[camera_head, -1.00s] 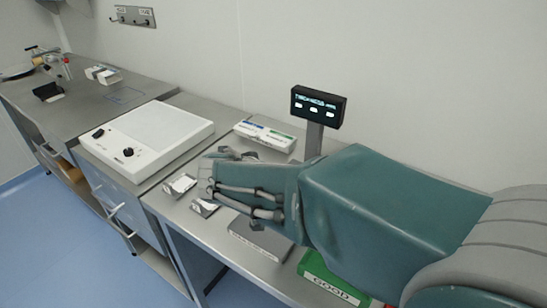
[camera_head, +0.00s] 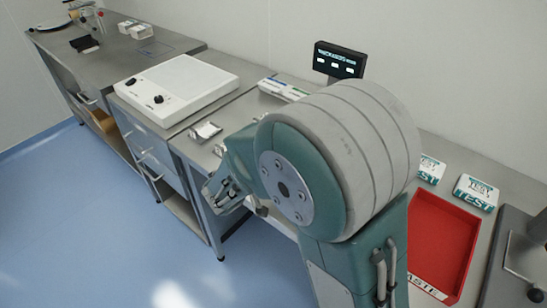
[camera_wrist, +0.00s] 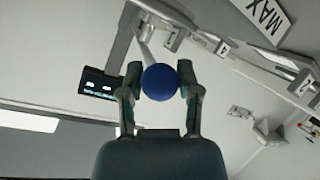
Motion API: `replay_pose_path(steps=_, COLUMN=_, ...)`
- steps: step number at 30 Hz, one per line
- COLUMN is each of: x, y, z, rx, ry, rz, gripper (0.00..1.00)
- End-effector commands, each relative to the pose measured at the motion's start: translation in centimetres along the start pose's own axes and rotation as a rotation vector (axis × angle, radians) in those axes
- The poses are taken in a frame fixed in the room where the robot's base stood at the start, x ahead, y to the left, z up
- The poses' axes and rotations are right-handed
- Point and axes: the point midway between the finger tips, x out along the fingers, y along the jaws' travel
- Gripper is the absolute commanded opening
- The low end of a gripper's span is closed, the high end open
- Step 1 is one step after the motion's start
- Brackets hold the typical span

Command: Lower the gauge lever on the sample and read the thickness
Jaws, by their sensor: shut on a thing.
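In the wrist view, my gripper (camera_wrist: 159,80) is shut on a blue ball knob (camera_wrist: 160,84), one fingertip on each side of it. A pale bar, which looks like the gauge lever (camera_wrist: 146,50), runs from behind the knob toward the top of the picture. The thickness display (camera_head: 340,60) stands on a post by the wall; it also shows in the wrist view (camera_wrist: 98,88). It is lit, but its value is too small to read. In the head view, my arm covers the gauge body, the knob and any sample under it. My gripper (camera_head: 224,192) shows only partly there, at the bench's front edge.
A white box with black knobs (camera_head: 180,84) sits on the bench at left. A small silver packet (camera_head: 206,131) lies beside my arm. A red tray (camera_head: 440,240) and test boxes (camera_head: 476,193) are at right. The floor (camera_head: 90,200) in front is clear.

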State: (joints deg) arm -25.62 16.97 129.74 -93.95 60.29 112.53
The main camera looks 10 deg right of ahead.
Motion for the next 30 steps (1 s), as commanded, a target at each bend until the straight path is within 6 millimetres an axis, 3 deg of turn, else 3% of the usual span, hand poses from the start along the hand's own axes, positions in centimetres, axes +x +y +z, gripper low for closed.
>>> replay_pose_path(steps=16, x=0.24, y=-0.38, z=0.39, rx=0.0, ry=-0.003, rz=-0.003, gripper=0.0)
replay_pose_path(steps=17, x=0.24, y=-0.38, z=0.39, rx=0.0, ry=-0.003, rz=-0.003, gripper=0.48)
replay_pose_path(steps=18, x=0.24, y=-0.38, z=0.38, rx=0.0, ry=-0.003, rz=-0.002, gripper=0.59)
replay_pose_path(steps=30, x=-0.1, y=-0.35, z=0.32, rx=0.0, ry=-0.001, rz=-0.002, gripper=0.59)
